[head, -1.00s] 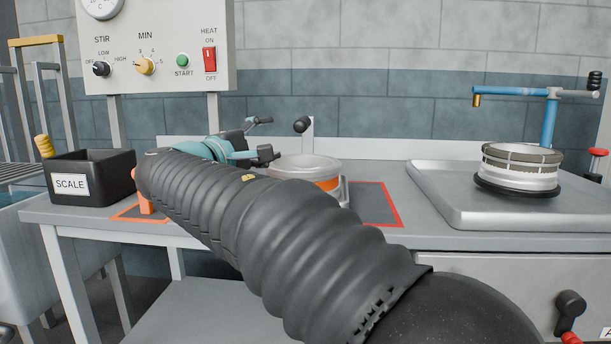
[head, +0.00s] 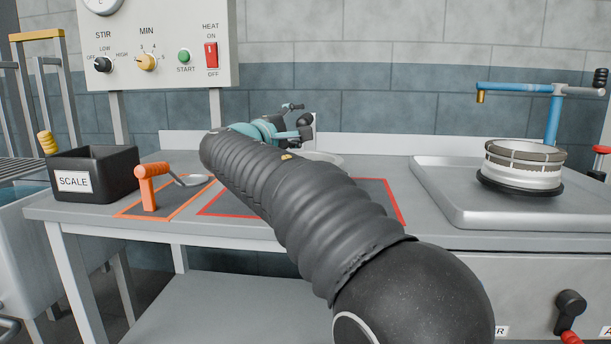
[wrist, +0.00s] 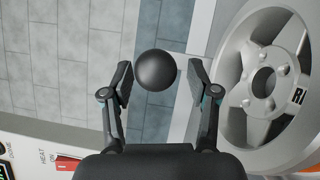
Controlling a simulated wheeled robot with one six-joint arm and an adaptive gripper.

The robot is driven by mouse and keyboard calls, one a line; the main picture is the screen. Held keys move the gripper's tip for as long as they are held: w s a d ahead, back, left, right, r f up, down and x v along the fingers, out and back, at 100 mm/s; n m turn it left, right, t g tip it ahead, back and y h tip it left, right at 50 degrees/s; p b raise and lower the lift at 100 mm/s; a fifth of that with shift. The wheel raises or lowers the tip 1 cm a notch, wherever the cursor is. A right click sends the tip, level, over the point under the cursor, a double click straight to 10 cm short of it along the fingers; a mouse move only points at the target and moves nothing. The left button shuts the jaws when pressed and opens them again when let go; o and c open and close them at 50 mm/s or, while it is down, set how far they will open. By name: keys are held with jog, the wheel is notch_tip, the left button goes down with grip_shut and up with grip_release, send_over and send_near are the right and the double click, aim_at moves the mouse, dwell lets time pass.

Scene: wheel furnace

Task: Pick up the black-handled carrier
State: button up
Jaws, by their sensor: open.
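The carrier's black ball handle (wrist: 155,70) shows in the wrist view between the two fingers of my gripper (wrist: 160,80). The fingers are open, with gaps between them and the ball. A grey metal wheel with several holes (wrist: 232,98) lies at the right of that view, beside the right finger. In the head view my gripper (head: 293,126) is above the middle of the bench, near the carrier's pale upright post (head: 315,122). My arm hides most of the carrier and wheel; only a pale rim (head: 328,158) shows.
A black SCALE bin (head: 112,168) and an orange-handled ladle (head: 153,182) stand left. A red-outlined area (head: 385,195) marks the bench. A steel tray (head: 450,198) with a banded drum (head: 522,160) and a blue swing arm (head: 520,87) are right. The control panel (head: 160,45) hangs behind.

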aim_at(307, 114)
jog(key=x, duration=0.3)
jog(key=shift+w, duration=0.15)
grip_shut()
jog(key=shift+r+p, duration=0.6)
jog(key=shift+r, duration=1.55)
jog(key=shift+d+r, duration=0.2)
jog(key=s+d+r, duration=0.3)
jog(key=d+r, duration=0.3)
jog(key=d, duration=0.5)
jog(key=shift+r+b, duration=0.3)
jog(key=shift+r, duration=0.05)
